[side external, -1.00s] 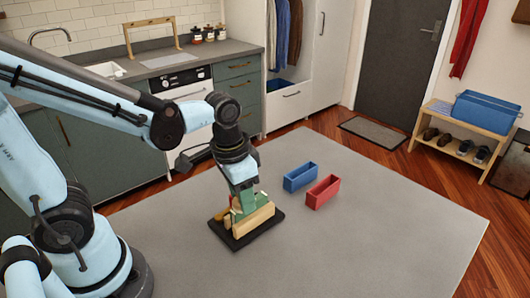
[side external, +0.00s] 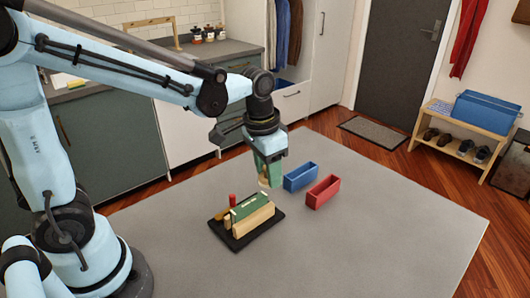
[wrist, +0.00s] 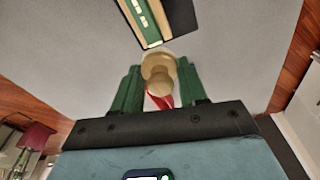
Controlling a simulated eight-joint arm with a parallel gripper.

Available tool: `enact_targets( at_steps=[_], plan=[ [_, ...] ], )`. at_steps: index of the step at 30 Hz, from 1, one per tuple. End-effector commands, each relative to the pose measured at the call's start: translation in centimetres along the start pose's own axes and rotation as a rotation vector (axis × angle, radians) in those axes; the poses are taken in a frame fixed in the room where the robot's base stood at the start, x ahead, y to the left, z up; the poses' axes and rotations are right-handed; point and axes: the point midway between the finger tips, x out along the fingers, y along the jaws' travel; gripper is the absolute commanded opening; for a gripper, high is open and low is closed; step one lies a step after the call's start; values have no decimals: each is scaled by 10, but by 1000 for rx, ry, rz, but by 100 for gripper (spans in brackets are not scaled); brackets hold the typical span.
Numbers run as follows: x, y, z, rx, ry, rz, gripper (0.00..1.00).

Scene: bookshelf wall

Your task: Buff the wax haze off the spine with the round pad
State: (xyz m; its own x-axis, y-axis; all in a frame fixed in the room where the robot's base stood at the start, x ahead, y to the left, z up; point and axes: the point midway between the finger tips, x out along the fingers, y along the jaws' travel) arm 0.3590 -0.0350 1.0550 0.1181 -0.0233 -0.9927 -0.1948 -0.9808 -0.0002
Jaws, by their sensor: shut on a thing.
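The green book spine (side external: 250,206) lies facing up between pale wooden blocks on a black base (side external: 238,245). It also shows at the top of the wrist view (wrist: 140,18), with several pale marks along it; I cannot tell whether they are haze or lettering. My gripper (side external: 267,178) is shut on the tan round pad (wrist: 158,68), between its green fingers in the wrist view. It holds the pad in the air beyond the spine, apart from it. The pad's face is turned away and hidden.
A blue open bin (side external: 300,177) and a red open bin (side external: 323,192) stand right of my gripper. A small red upright piece (side external: 232,200) stands at the book stand's left end. The grey table (side external: 380,240) is clear to the right and front.

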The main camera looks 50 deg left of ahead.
Motion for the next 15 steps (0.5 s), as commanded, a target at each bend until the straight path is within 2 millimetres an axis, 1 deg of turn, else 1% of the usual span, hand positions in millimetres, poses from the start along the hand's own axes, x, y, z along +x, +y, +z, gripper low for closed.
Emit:
enact_targets(
  at_steps=[15],
  plan=[
    [-46,0,-6,0,0,0,4]
  ],
)
